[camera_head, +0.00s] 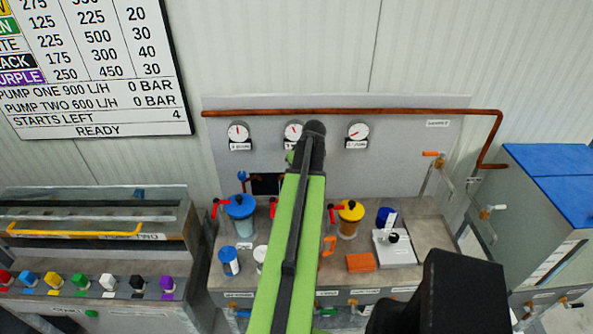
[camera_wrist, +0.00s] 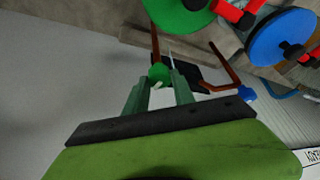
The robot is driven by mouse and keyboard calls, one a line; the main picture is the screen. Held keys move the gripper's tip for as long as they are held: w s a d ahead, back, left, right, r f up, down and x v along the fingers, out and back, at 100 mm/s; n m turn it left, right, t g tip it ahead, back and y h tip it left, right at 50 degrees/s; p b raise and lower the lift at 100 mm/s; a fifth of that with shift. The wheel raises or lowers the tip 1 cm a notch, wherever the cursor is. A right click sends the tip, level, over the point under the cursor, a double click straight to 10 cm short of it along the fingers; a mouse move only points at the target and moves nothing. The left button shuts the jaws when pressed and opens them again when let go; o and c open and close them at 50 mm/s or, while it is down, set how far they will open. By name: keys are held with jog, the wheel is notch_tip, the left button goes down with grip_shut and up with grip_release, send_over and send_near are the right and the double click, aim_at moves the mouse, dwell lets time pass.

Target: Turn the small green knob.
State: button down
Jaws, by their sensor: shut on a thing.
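The small green knob (camera_wrist: 158,72) shows in the wrist view between the tips of my gripper (camera_wrist: 159,84). The two grey-green fingers are shut on it, one at each side. In the head view my green arm and its dark end reach up to the grey back panel and hide the fingertips. A sliver of green shows just left of the arm's end there; I cannot tell whether it is the knob or a finger. A small blue knob (camera_head: 241,175) stands on the panel further left; it also shows in the wrist view (camera_wrist: 249,93).
Gauges (camera_head: 238,131) and a copper pipe (camera_head: 400,112) are on the panel. A blue-lidded vessel (camera_head: 240,207) and a yellow-lidded vessel (camera_head: 350,210) flank my arm. A green lid (camera_wrist: 180,12) lies close to my gripper. Red-handled valves (camera_head: 333,213) stick out nearby.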

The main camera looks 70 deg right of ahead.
jog(key=shift+n+y, duration=0.5)
jog(key=shift+n, duration=0.7)
jog(key=c, duration=1.1)
grip_release()
jog(key=shift+w, duration=0.1)
